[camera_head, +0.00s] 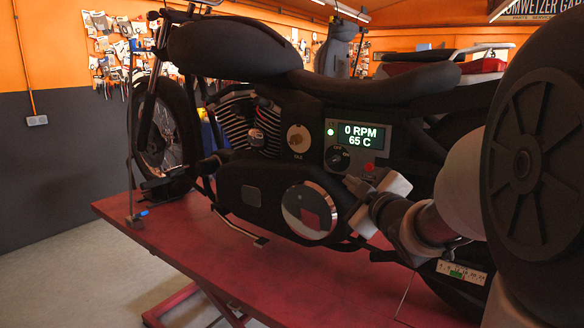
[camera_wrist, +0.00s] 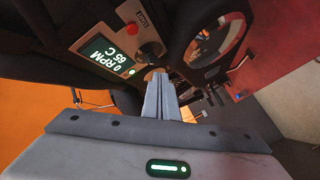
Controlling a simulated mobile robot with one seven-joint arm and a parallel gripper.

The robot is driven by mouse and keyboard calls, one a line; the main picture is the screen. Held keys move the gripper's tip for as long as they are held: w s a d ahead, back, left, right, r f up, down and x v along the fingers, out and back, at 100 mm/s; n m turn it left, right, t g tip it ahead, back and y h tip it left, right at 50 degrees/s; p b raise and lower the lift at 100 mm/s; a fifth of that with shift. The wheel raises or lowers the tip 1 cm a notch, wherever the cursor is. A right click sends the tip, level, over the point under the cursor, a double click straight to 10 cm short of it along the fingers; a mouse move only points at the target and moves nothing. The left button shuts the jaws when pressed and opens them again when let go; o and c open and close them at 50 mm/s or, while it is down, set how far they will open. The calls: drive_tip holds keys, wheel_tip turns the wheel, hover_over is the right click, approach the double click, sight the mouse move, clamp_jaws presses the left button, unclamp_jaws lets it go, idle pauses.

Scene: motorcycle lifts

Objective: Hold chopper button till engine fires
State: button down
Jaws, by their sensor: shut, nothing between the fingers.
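The chopper stands on the red lift. On its side is a panel whose display (camera_head: 359,136) reads 0 RPM and 65 C; it also shows upside down in the wrist view (camera_wrist: 106,62). A green lamp (camera_head: 331,132) is lit beside it. The red button (camera_head: 369,168) is below the display; it also shows in the wrist view (camera_wrist: 130,29). A dark ON/OFF dial (camera_head: 338,158) is left of it. My gripper (camera_head: 352,184) is shut and empty just below the button. In the wrist view, its fingertips (camera_wrist: 160,76) are beside the button, not over it.
The red lift deck (camera_head: 300,284) lies under the bike. A round FILL cap (camera_head: 298,138) and a chrome cover (camera_head: 309,210) are on the engine side. A numbered white strip (camera_head: 462,271) is at lower right. Grey floor (camera_head: 60,270) is open at left.

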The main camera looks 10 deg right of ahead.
sight(368, 172)
drive_tip(key=shift+w+d+p, duration=1.15)
drive_tip(key=shift+w+d, duration=1.9)
drive_tip(key=shift+d, duration=0.15)
drive_tip(key=shift+w, duration=0.1)
drive_tip(key=shift+w+d, duration=0.25)
drive_tip(key=shift+d, duration=0.05)
drive_tip(key=shift+w+d, duration=0.3)
drive_tip(key=shift+d, duration=0.05)
idle(0.6)
drive_tip(key=shift+s, duration=0.1)
drive_tip(key=shift+s+a+b, duration=0.5)
drive_tip(key=shift+s+a, duration=0.05)
drive_tip(key=shift+a, duration=0.1)
